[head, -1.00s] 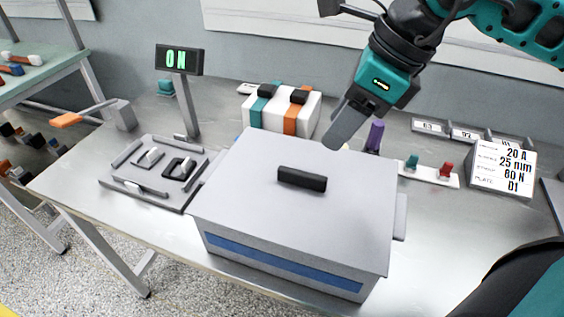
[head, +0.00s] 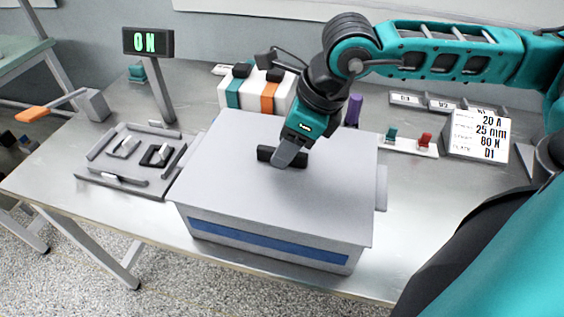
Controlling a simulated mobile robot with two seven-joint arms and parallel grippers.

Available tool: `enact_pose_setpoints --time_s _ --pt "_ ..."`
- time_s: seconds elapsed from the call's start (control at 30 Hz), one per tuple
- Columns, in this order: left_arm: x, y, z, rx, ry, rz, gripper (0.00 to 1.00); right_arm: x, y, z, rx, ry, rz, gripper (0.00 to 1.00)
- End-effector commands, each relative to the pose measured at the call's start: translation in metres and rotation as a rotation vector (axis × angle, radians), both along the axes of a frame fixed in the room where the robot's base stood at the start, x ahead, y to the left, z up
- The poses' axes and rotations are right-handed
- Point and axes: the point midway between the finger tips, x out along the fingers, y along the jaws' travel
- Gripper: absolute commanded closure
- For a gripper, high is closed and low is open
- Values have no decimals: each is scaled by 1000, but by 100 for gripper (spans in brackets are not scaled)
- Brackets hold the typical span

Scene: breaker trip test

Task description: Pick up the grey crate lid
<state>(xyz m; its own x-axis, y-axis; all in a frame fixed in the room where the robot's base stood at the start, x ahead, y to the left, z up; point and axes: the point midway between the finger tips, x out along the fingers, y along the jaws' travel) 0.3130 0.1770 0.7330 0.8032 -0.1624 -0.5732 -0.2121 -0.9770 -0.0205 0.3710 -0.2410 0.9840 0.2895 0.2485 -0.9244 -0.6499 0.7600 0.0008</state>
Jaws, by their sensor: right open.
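The grey crate lid (head: 235,176) lies flat on top of the grey crate (head: 203,226), which has a blue stripe along its front. The lid's black handle (head: 264,153) stands in the middle of the lid. My right gripper (head: 287,160) is open and down at the handle, in front of its right half. The gripper hides part of the handle, and I cannot tell whether the fingers touch it. My left gripper is not in view.
Behind the crate are boxed breakers (head: 250,92) and a purple object (head: 354,109). A label card (head: 478,135) stands at right. The table's front right is clear.

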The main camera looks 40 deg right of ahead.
Motion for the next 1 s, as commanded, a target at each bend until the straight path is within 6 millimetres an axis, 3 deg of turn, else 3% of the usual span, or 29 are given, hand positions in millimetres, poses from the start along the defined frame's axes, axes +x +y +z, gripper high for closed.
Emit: enact_pose_setpoints --time_s 0.43,1.0 --pt "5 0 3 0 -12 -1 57 2 2 -7 0 -1 0 53" --pt "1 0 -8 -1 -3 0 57 2 2 -11 0 -1 0 53"
